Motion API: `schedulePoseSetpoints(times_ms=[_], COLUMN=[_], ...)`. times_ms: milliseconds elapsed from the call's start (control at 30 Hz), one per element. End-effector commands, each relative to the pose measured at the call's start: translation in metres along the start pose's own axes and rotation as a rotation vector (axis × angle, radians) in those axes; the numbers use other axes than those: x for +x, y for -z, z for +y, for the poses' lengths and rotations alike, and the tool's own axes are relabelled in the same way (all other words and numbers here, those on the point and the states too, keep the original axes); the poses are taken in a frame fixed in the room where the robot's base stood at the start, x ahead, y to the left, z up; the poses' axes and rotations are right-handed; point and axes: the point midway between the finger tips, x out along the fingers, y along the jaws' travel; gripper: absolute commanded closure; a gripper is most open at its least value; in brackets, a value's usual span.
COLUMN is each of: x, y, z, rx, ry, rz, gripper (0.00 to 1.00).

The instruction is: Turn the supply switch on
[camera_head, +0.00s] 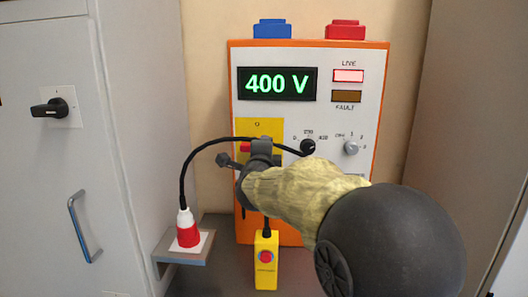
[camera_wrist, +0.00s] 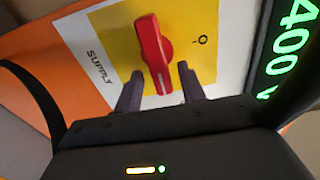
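The supply switch has a red handle (camera_wrist: 152,50) on a yellow plate (camera_wrist: 195,25), with "SUPPLY" printed beside the plate and an "O" mark on it. In the head view the yellow plate (camera_head: 246,127) is partly hidden by my gripper, and only a bit of the red handle (camera_head: 244,147) shows. My gripper (camera_head: 258,150) is at the switch. In the wrist view its two fingers (camera_wrist: 161,78) are open on either side of the handle's lower end, which has a white mark. Gaps show between handle and fingers.
The panel's display (camera_head: 277,83) reads 400 V and the LIVE lamp (camera_head: 348,75) looks lit; the FAULT lamp (camera_head: 346,96) is dark amber. Two knobs, a black cable, a red plug (camera_head: 187,228) and a yellow pendant box (camera_head: 266,262) are close by. A grey cabinet (camera_head: 60,170) stands left.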

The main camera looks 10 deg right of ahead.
Motion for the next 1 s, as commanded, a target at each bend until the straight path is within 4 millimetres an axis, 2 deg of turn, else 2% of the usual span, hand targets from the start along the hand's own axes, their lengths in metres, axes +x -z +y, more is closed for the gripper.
schedulePoseSetpoints(times_ms=[167, 333, 1000], x=[-0.003, -0.021, -0.152], y=[0.0, 0.0, -0.001], z=[-0.001, -0.002, -0.001], rx=[0.0, 0.001, 0.001], ry=[0.002, 0.003, 0.001], rz=[0.0, -0.001, -0.004], gripper=[0.6, 0.6, 0.6])
